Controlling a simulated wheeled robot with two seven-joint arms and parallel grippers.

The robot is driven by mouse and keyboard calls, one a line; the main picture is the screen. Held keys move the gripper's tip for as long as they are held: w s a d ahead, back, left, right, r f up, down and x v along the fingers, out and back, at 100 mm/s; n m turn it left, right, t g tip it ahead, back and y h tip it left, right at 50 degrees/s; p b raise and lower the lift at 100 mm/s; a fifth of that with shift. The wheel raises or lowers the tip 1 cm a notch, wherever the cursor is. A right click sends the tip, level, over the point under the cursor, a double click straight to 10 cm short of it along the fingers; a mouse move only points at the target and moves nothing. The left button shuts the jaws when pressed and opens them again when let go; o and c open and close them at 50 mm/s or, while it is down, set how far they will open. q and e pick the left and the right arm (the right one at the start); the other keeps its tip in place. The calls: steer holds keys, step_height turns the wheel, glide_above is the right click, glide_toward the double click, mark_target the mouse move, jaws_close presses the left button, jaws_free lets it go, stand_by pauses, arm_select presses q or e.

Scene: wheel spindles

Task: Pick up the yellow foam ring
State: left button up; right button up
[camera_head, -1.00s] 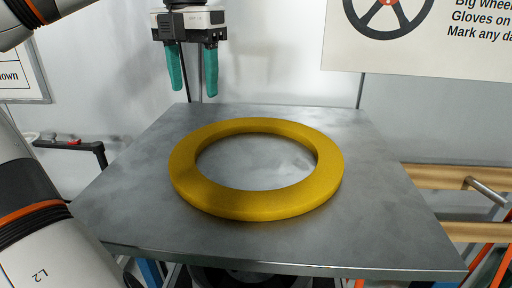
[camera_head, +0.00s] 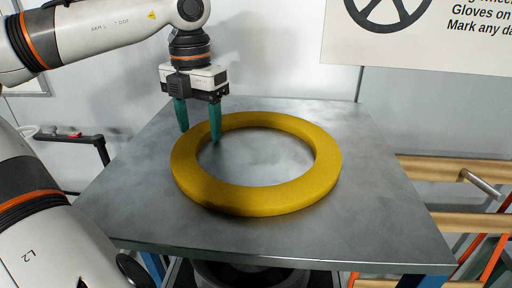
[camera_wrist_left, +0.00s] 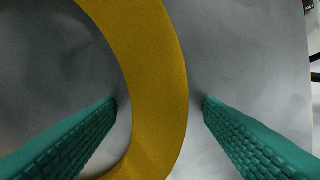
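The yellow foam ring (camera_head: 257,201) lies flat on the grey metal table (camera_head: 330,240). My left gripper (camera_head: 199,138) is at the ring's far left part, fingers pointing down. Its green fingers are apart, one outside the ring and one over its inner opening. In the left wrist view, the ring's band (camera_wrist_left: 160,90) passes between the two open fingers (camera_wrist_left: 160,105) with a gap on each side. The fingers are not closed on it. My right gripper is not in view.
The metal table around the ring is clear. Wooden rails (camera_head: 440,222) stand to the right beyond the table edge. A black bar with a red part (camera_head: 75,136) is at the left. A wall sign (camera_head: 425,35) hangs behind.

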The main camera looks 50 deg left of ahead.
arm_select(q)
steer(key=c, duration=1)
